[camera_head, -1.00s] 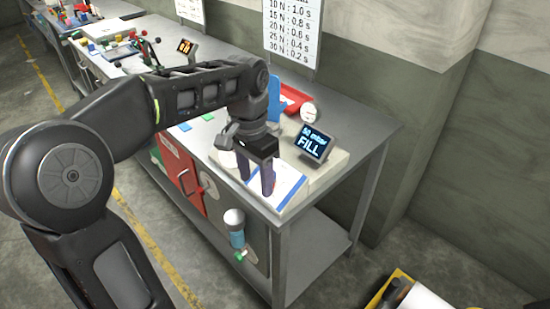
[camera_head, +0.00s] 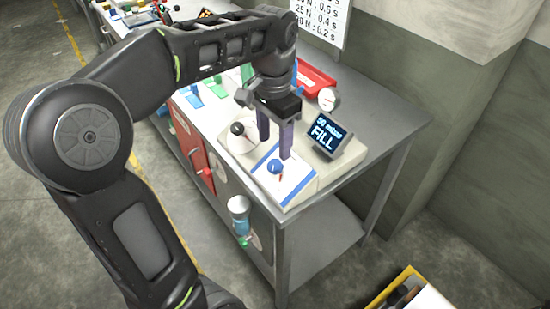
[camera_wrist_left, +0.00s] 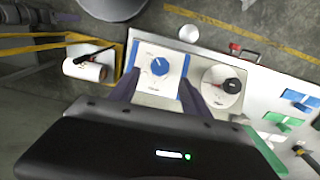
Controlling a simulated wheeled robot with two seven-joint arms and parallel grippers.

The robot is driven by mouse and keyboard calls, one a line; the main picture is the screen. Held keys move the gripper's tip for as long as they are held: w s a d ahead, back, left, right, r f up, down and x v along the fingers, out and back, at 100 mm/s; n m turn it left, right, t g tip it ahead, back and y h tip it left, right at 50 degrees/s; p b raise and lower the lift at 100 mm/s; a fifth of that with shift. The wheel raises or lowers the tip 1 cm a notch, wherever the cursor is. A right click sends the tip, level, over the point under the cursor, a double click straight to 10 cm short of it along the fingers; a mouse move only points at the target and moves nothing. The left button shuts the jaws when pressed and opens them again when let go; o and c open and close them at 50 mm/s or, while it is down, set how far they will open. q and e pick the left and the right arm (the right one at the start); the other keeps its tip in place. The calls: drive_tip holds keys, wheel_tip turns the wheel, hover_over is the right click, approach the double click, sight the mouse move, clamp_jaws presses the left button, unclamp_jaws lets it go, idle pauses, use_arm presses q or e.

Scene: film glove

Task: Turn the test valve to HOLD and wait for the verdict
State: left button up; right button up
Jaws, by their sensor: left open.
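The test valve is a blue knob (camera_head: 275,167) on a white panel with blue edges (camera_head: 296,186) at the near end of the bench. In the left wrist view the knob (camera_wrist_left: 158,66) lies between my fingers, with a small red mark below it in the head view. My left gripper (camera_head: 275,148) is open, pointing down above the panel and apart from the knob; its fingers (camera_wrist_left: 160,82) frame the panel in the wrist view. The display (camera_head: 326,136) behind the panel reads "50 mbar FILL". My right gripper is out of view.
A round white gauge-like part with a black knob (camera_head: 238,130) stands left of the panel. A red tray (camera_head: 316,80) and white round piece (camera_head: 327,99) sit behind. A clear bottle with blue liquid (camera_head: 239,216) hangs at the bench side. The right bench corner is bare.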

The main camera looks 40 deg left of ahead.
sight(275, 164)
use_arm(q)
wheel_tip(275, 164, down, 6)
drive_tip(key=shift+f, duration=0.2)
clamp_jaws()
idle(0.7)
